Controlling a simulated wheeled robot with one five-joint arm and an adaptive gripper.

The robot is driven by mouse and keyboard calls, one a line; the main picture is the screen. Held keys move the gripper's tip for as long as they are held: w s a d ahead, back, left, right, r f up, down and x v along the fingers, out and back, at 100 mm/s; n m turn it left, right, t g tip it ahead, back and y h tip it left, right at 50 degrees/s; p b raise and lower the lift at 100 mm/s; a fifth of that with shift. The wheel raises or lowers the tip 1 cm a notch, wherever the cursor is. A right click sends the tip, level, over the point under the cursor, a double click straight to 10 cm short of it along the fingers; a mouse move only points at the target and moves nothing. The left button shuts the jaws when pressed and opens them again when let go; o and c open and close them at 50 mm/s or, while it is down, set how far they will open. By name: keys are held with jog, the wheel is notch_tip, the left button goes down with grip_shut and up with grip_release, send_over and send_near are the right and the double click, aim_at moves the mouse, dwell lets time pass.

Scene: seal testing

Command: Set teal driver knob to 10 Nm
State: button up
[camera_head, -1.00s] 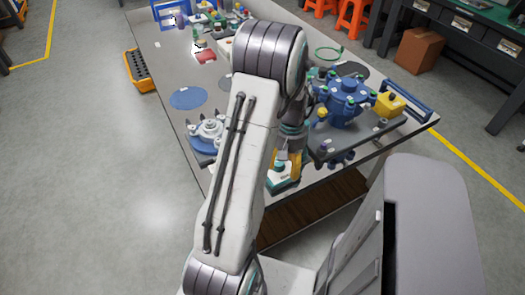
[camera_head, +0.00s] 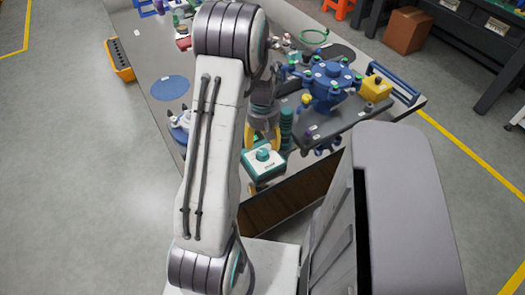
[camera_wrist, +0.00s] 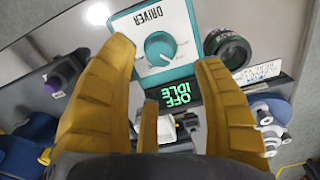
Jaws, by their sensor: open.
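The driver box, white with a teal rim (camera_head: 265,168), stands at the bench's near edge, and its round teal driver knob (camera_head: 263,154) is on top. In the wrist view the teal knob (camera_wrist: 160,48) sits on a pale panel marked DRIVER, with a small white mark on its face. A dark display (camera_wrist: 180,95) beside the panel reads OFF and IDLE in green, upside down in this view. My gripper (camera_wrist: 166,55) is open, its yellow fingers on either side of the knob in the picture. In the head view my gripper (camera_head: 262,136) is close to the box; contact cannot be told.
A blue bolted housing (camera_head: 328,84) stands on a grey plate to the right, with a yellow box (camera_head: 376,88) beyond it. A dark green stacked cylinder (camera_head: 286,128) is close beside the driver box. A blue disc (camera_head: 170,88) lies on the bench at left.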

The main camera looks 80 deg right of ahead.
aim_at(263, 152)
jog(key=shift+f, duration=3)
jog(key=shift+c, duration=0.5)
jog(key=c, duration=1.1)
jog(key=shift+m, duration=0.3)
jog(key=m+b, duration=0.2)
jog(key=shift+f+m, duration=0.15)
jog(key=shift+m, duration=0.15)
jog(key=shift+a+m+b, duration=0.1)
jog(key=shift+m+b, duration=0.7)
jog(key=shift+m, duration=1.4)
